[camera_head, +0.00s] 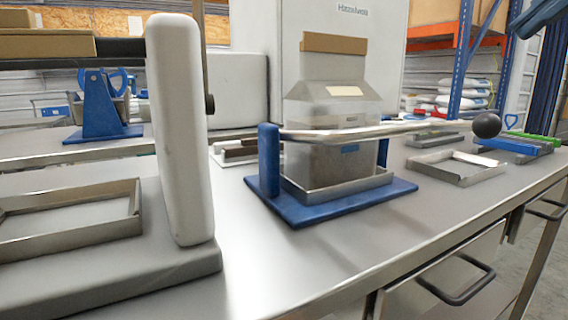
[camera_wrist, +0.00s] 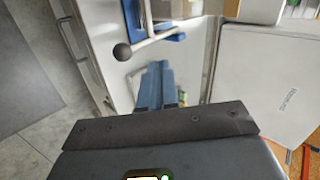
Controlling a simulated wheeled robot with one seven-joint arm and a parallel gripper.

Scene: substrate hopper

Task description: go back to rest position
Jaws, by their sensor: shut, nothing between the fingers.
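My gripper (camera_wrist: 157,68) shows in the wrist view with its blue fingers together and nothing between them. It is apart from the lever's black ball knob (camera_wrist: 122,51), which appears just up and left of the fingertips. In the head view, a dark blue end that looks like my gripper (camera_head: 538,18) enters at the top right corner, above the bench and higher than the knob (camera_head: 487,125).
A clear hopper (camera_head: 338,135) stands on a blue base (camera_head: 340,205), its metal lever (camera_head: 380,131) reaching right. A white post (camera_head: 180,130), metal frames (camera_head: 455,166) and green and blue pieces (camera_head: 512,145) share the bench. The front bench strip is bare.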

